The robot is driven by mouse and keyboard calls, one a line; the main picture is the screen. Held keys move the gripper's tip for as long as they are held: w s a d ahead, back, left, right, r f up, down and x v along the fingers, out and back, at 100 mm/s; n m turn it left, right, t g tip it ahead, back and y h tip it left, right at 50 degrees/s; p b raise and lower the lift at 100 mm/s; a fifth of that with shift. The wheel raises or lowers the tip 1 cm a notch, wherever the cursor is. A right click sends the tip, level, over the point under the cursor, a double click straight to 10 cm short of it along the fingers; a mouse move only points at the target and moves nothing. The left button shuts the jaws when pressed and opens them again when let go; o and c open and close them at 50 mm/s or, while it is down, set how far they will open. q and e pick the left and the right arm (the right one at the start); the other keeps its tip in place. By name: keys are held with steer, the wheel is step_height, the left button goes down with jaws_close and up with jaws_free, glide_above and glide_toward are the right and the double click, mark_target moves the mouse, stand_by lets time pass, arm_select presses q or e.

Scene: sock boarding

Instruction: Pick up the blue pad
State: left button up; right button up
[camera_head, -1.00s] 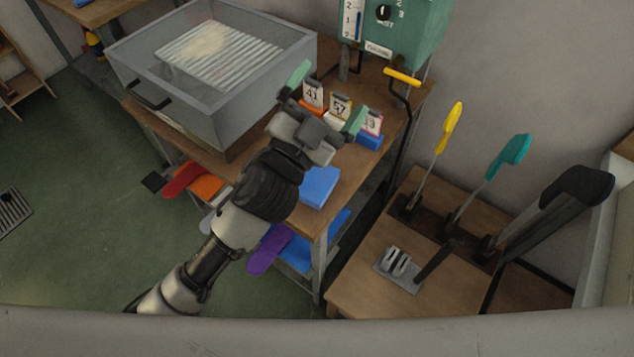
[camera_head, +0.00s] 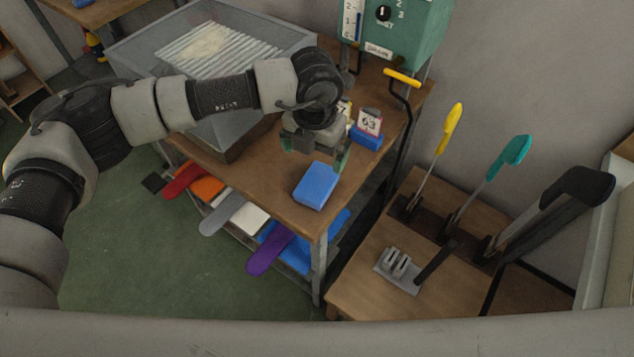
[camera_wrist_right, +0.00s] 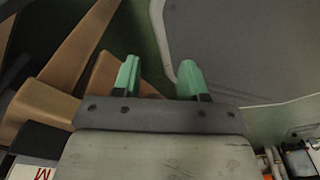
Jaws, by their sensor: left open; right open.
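The blue pad (camera_head: 316,186) lies flat on the wooden table near its front right corner in the head view. My left gripper (camera_head: 318,158) is above the table at the pad's far edge, pointing down with its green fingertips spread. It is open and empty; I cannot tell whether a fingertip touches the pad. My right gripper (camera_wrist_right: 159,78) shows only in the right wrist view, open and with nothing between its green fingers. The pad does not show in that view.
A grey tub (camera_head: 150,62) stands on the table (camera_head: 262,188) at the left. A number card marked 63 (camera_head: 369,122) stands in a blue holder behind the pad. Colored boards, one purple (camera_head: 268,254), stick out below. A lower bench (camera_head: 352,288) with levers stands right.

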mark_target(317, 181)
arm_select(q)
step_height(317, 181, down, 4)
steer(key=shift+d, duration=0.1)
steer(key=f, duration=0.1)
steer(key=f+p, duration=0.1)
steer(key=f, duration=0.2)
steer(key=shift+s+d+f, duration=0.15)
steer(key=shift+s, duration=0.1)
steer(key=shift+f, duration=0.65)
steer(key=c, duration=1)
steer(key=shift+r, duration=0.15)
step_height(317, 181, up, 4)
steer(key=shift+r, duration=0.1)
steer(key=s+d+r+b, duration=0.1)
steer(key=s+r, duration=0.5)
steer(key=s, duration=0.5)
steer(key=shift+s+d+r+b, duration=0.25)
steer(key=shift+d+r+b, duration=0.05)
steer(key=shift+r+b, duration=0.1)
